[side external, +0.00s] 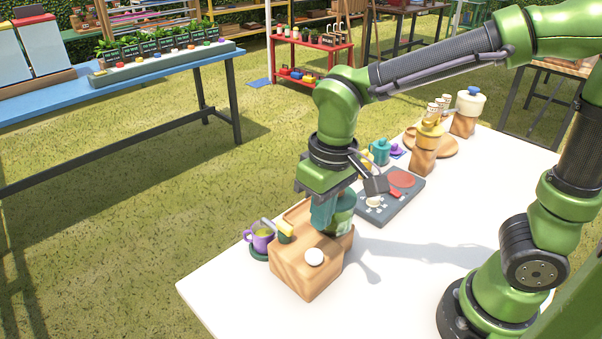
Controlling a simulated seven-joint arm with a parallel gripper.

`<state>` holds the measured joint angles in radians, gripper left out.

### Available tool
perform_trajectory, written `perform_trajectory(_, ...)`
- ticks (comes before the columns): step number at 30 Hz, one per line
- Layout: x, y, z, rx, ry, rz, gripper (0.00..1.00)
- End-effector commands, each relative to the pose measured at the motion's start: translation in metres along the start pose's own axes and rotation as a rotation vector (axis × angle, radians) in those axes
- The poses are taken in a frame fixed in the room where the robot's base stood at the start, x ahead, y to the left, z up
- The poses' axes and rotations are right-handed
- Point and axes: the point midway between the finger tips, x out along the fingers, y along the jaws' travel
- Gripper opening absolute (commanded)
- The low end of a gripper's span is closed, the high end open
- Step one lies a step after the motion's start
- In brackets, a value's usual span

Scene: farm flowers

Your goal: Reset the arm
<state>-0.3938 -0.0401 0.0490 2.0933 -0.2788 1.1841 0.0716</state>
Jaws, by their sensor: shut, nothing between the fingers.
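My gripper (322,214) points down at the near left part of the white table (430,255). It is shut and empty. A purple cup (260,238) with yellowish contents stands left of the block on a dark green coaster.
A dark grey board (388,202) with a red disc lies behind the gripper. Beyond it are a teal mug (380,152), wooden stands and a white pot (470,102) with a blue lid. The table's right middle is clear. A blue bench (150,85) with potted plants stands back left.

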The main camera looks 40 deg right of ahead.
Motion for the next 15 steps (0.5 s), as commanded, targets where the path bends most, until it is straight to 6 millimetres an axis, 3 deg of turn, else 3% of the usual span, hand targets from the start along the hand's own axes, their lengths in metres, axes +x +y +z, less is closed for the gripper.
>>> perform_trajectory(9, -0.048, 0.069, 0.030, 0.207, 0.346, -0.171, 0.00)
perform_trajectory(15, -0.067, 0.096, 0.046, 0.318, 0.502, -0.206, 0.00)
